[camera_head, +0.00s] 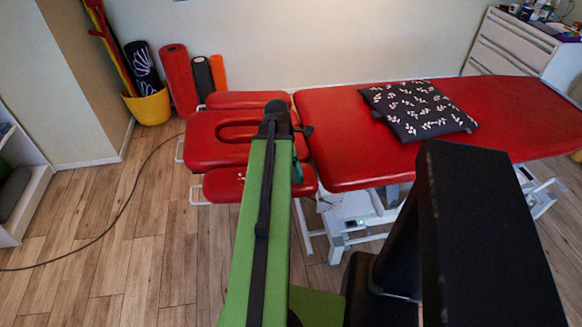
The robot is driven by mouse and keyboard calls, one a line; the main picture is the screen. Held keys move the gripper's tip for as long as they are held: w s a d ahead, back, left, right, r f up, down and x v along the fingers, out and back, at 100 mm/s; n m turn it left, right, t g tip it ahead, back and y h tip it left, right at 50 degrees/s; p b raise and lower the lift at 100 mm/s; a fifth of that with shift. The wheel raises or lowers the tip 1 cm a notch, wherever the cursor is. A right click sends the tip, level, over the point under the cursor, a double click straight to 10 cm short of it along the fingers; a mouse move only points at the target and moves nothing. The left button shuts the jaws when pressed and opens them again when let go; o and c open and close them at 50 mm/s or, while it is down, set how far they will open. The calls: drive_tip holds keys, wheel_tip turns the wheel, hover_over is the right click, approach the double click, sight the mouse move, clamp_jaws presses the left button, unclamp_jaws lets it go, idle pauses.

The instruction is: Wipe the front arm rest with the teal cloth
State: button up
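The front arm rest (222,187) is a red pad at the near side of the red treatment table's head end. Its middle is hidden behind my green arm, and its right end shows beyond the arm. A small dark teal patch (297,173) shows at the right edge of my arm, over the front arm rest; it may be part of the teal cloth, but most of it is hidden. My gripper (297,160) is mostly hidden behind my arm's dark end joint, low over the front arm rest. I cannot see its fingers clearly.
The red head rest (205,140) and back arm rest (240,99) lie beyond. A patterned dark cushion (415,108) lies on the main table (335,150). Rolled mats and a yellow bucket (148,106) stand by the wall. A cable (125,205) crosses the open wooden floor at left.

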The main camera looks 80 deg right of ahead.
sight(241, 178)
drive_tip(key=shift+w+a+r+p, duration=0.35)
drive_tip(key=shift+w+a, duration=0.95)
drive_tip(key=shift+w, duration=1.55)
drive_tip(key=shift+w+a+r+p, duration=0.35)
drive_tip(key=shift+w+a, duration=0.95)
drive_tip(key=shift+w, duration=1.55)
drive_tip(key=shift+w+a+r+p, duration=0.3)
drive_tip(key=shift+w+a, duration=1)
drive_tip(key=shift+w, duration=1.55)
drive_tip(key=r+p, duration=0.6)
drive_tip(key=shift+s+d, duration=0.15)
drive_tip(key=shift+s, duration=0.2)
wheel_tip(241, 178, up, 3)
drive_tip(key=p, duration=0.3)
drive_tip(key=shift+s+d, duration=0.1)
drive_tip(key=shift+s, duration=0.05)
